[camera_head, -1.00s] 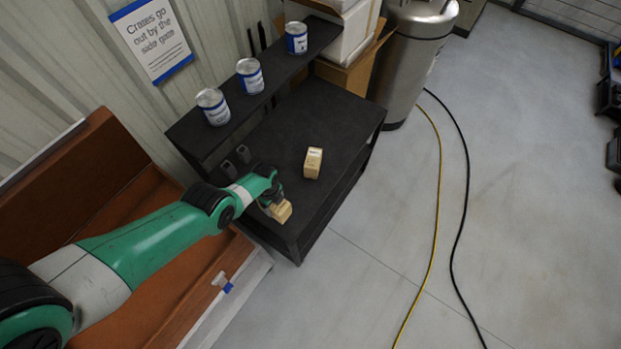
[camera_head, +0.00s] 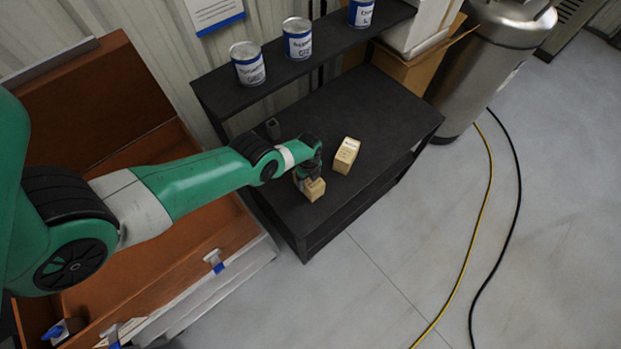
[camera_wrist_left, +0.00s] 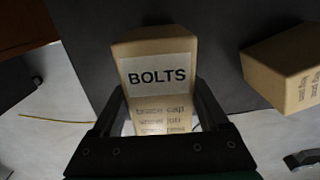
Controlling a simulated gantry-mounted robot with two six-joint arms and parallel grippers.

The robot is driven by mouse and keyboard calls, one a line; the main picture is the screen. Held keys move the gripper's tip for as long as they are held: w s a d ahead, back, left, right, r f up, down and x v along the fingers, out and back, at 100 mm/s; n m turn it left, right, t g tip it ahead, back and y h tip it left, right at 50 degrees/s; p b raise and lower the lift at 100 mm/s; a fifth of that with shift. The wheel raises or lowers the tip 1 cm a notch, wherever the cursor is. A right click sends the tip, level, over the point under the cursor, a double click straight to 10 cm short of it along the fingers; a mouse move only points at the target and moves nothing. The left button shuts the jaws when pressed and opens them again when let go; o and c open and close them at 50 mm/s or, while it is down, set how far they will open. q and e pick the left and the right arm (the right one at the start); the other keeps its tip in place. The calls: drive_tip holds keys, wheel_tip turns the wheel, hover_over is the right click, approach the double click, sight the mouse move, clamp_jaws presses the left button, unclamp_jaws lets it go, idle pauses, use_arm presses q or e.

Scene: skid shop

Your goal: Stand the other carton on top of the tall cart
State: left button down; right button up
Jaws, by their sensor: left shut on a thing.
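My left gripper (camera_head: 304,177) is shut on a small tan carton (camera_head: 315,190) over the near left part of the dark cart (camera_head: 385,110). In the left wrist view this carton (camera_wrist_left: 157,60) sits between the fingers, its white label reading BOLTS. I cannot tell if its base touches the cart top. A second tan carton (camera_head: 346,155) stands on the cart top, to the right of the held one and apart from it. It also shows at the right of the left wrist view (camera_wrist_left: 285,68). My right gripper is not in view.
Several cans, one of them here (camera_head: 247,63), stand on the cart's raised back shelf (camera_head: 275,80). A brown open chest (camera_head: 120,95) lies left. A steel tank (camera_head: 490,60) and open cardboard box (camera_head: 420,72) stand beyond the cart.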

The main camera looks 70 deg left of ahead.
use_arm(q)
drive_tip(key=shift+s+d+f, duration=0.1)
drive_tip(key=shift+s+f, duration=0.05)
drive_tip(key=shift+f, duration=0.6)
drive_tip(key=shift+r, duration=0.25)
drive_tip(key=shift+f, duration=0.25)
unclamp_jaws()
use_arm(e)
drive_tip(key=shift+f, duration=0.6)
use_arm(q)
drive_tip(key=shift+r, duration=0.15)
wheel_tip(320, 180, up, 12)
drive_tip(key=p, duration=1.2)
drive_tip(key=shift+r, duration=0.15)
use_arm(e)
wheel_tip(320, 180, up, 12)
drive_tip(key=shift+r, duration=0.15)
